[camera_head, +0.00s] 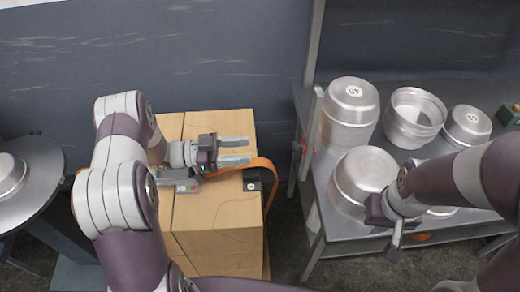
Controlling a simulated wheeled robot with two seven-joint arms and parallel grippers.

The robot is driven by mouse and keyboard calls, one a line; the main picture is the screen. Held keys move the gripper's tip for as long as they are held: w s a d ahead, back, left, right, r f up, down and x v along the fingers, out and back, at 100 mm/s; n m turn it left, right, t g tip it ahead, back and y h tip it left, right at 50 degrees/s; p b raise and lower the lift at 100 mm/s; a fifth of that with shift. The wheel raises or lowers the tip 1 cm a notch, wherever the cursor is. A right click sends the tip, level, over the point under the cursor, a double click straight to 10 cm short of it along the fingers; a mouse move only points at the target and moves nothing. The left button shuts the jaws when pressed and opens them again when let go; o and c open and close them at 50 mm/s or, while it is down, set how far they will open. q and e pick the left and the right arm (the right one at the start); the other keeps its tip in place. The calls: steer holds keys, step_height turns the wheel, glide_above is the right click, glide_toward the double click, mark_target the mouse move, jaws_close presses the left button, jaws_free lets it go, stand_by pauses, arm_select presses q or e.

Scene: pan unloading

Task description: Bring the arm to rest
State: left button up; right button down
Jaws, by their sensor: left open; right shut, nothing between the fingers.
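My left arm comes in from the left and reaches over the wooden boxes (221,213). My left gripper (234,151) is open and empty, its two fingers pointing right above the box top. My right arm comes in from the right over the metal table. My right gripper (396,240) is shut and empty, pointing down near the table's front edge. It is in front of a metal pan (361,176); whether it touches the pan cannot be told.
The metal table (322,205) holds several pans, among them a tall stack (347,118), an open one (414,115) and one at right (468,124). An orange strap (268,172) crosses the boxes. A round table (40,185) stands at far left. A post (312,55) rises between.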

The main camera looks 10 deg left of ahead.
arm_select(q)
steer(key=shift+s+a, duration=0.1)
steer(key=shift+a, duration=0.15)
steer(key=w+a+r+n+t+y+p, duration=0.45)
steer(key=w+r+n+y, duration=0.35)
steer(key=y, duration=0.6)
steer(key=s+d+r+n+g+y+p, duration=0.1)
steer(key=s+n+g, duration=0.2)
steer(key=s, duration=0.9)
steer(key=s+d+r+n+g+y+p, duration=0.1)
steer(key=s+n+g+y, duration=0.1)
steer(key=s, duration=1)
steer(key=n+g, duration=0.1)
steer(key=g, duration=0.1)
steer(key=shift+s+d+r+n+g+p, duration=0.15)
steer(key=shift+r+n+g+p, duration=0.15)
steer(key=shift+n+g+p, duration=0.1)
